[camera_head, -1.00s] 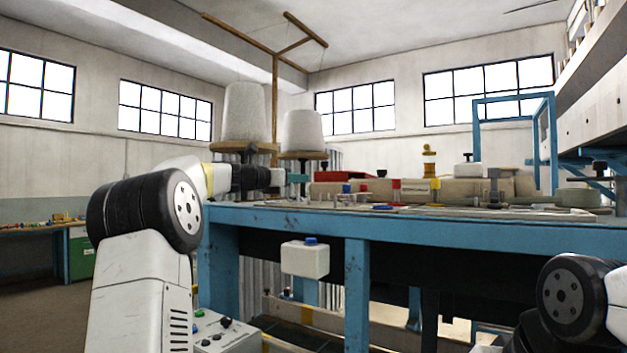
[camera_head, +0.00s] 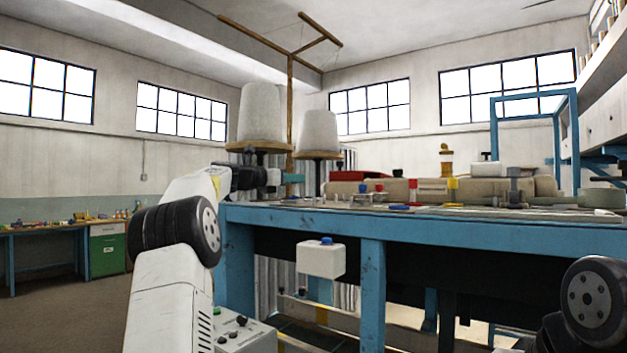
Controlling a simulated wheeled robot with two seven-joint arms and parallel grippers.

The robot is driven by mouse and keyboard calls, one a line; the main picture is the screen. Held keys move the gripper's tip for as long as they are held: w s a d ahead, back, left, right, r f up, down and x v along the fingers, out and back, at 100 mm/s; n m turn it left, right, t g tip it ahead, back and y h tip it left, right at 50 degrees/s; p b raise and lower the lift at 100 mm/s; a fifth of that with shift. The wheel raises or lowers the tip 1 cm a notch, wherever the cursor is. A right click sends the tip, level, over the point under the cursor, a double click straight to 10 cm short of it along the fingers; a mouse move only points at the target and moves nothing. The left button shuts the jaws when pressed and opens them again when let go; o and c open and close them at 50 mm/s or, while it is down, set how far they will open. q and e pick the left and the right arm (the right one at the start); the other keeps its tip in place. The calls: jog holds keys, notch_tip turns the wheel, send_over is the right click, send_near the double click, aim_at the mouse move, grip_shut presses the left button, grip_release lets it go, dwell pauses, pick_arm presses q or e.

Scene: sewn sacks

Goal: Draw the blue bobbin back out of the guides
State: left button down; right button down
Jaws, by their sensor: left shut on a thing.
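My left gripper (camera_head: 276,178) reaches over the left end of the blue bench and is shut. A small teal-blue piece (camera_head: 293,178) shows at its fingertips and looks to be the blue bobbin in its jaws. It is small and partly covered, so its shape and the guides around it cannot be made out. A small blue-topped part (camera_head: 363,188) stands farther right on the bench, apart from the gripper. My right arm shows only at the lower right edge, and its gripper is out of view.
The blue bench (camera_head: 300,215) carries a red block, small coloured parts and a long beige body (camera_head: 430,190). Two white cones (camera_head: 262,115) stand behind my left gripper. A blue frame (camera_head: 494,140) rises at the right. A white box (camera_head: 320,259) hangs below the bench top.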

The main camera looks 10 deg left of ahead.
pick_arm(q)
jog(key=shift+w+a, duration=0.2)
jog(key=shift+a, duration=0.25)
jog(key=shift+w+a, duration=0.2)
jog(key=shift+a, duration=0.25)
jog(key=shift+f, duration=0.55)
jog(key=c, duration=1.1)
grip_release()
jog(key=shift+c, duration=0.2)
